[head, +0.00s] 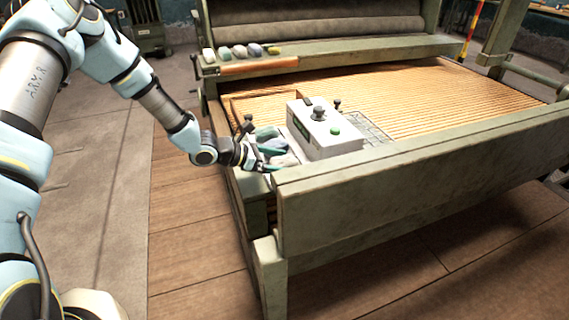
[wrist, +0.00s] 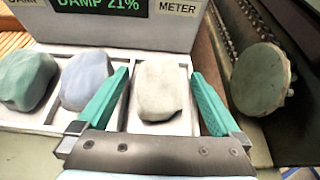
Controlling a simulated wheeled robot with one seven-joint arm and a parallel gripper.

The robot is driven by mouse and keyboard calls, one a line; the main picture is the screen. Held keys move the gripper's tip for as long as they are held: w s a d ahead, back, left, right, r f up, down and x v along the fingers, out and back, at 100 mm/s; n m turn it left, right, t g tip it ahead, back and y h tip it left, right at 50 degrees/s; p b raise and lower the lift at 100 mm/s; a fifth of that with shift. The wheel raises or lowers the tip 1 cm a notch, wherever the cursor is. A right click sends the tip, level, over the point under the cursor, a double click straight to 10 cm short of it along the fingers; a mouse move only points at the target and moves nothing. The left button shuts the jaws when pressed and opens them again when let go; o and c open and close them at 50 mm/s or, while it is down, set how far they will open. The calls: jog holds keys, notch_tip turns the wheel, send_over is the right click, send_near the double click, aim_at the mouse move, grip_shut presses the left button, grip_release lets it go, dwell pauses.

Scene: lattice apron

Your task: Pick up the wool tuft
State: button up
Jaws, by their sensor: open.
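A cream wool tuft (wrist: 160,95) lies in the right compartment of a white tray (wrist: 120,120) in the wrist view. A blue-grey tuft (wrist: 88,80) and a green tuft (wrist: 27,80) lie in the compartments to its left. My gripper (wrist: 160,75) is open, with one teal finger on each side of the cream tuft. Small gaps show between the tuft and both fingers; I cannot tell the fingers' height over the tray.
The white meter box (head: 324,128), with knob and green button, stands right behind the tray. A thick wooden beam (head: 400,165) runs along the near side. A round worn end piece (wrist: 262,80) is close right of my gripper. Several coloured lumps (head: 240,51) lie on the back ledge.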

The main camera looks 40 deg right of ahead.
jog(key=shift+s+d+f, duration=0.1)
jog(key=shift+d+f, duration=0.1)
jog(key=shift+d, duration=0.1)
jog(key=shift+c, duration=0.2)
jog(key=c, duration=1.3)
